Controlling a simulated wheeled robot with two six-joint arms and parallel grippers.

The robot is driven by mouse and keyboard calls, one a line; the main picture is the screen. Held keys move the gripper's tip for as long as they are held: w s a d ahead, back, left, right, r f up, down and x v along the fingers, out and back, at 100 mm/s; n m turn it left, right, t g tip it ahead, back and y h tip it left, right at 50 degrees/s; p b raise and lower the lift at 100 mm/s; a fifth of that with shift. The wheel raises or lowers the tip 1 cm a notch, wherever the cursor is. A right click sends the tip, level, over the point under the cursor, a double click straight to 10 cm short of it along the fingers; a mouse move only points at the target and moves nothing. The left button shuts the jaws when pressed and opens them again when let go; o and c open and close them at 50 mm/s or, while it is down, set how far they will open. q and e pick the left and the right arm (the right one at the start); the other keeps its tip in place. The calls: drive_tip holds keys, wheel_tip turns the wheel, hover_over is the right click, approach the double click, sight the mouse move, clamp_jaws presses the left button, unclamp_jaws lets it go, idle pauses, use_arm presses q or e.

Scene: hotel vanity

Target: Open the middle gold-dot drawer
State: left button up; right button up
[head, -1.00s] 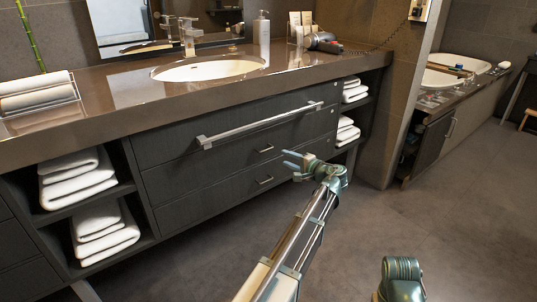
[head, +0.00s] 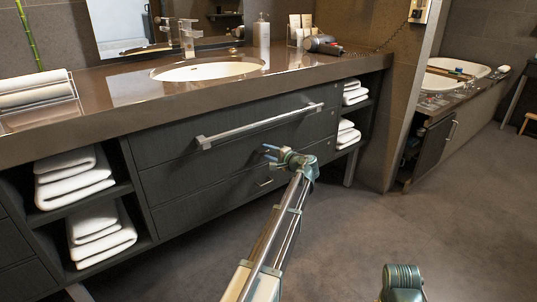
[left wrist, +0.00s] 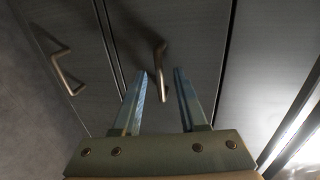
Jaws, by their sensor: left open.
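The middle drawer (head: 200,172) is a dark wood-grain front below the drawer with the long towel bar, and it is closed. Its small metal handle (left wrist: 160,75) shows in the left wrist view between my left fingers, apart from both as far as I can tell. My left gripper (head: 268,152) is open and sits right at the drawer front, hiding this handle in the head view. In the left wrist view its fingertips (left wrist: 161,72) straddle the handle. I cannot make out a gold dot.
The lower drawer's handle (head: 264,182) is just below my left gripper and shows at left in the left wrist view (left wrist: 66,68). The silver towel bar (head: 262,124) juts out above. Open shelves with white towels (head: 75,180) flank the drawers. The floor (head: 350,230) is clear.

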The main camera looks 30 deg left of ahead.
use_arm(q)
clamp_jaws()
idle(1.4)
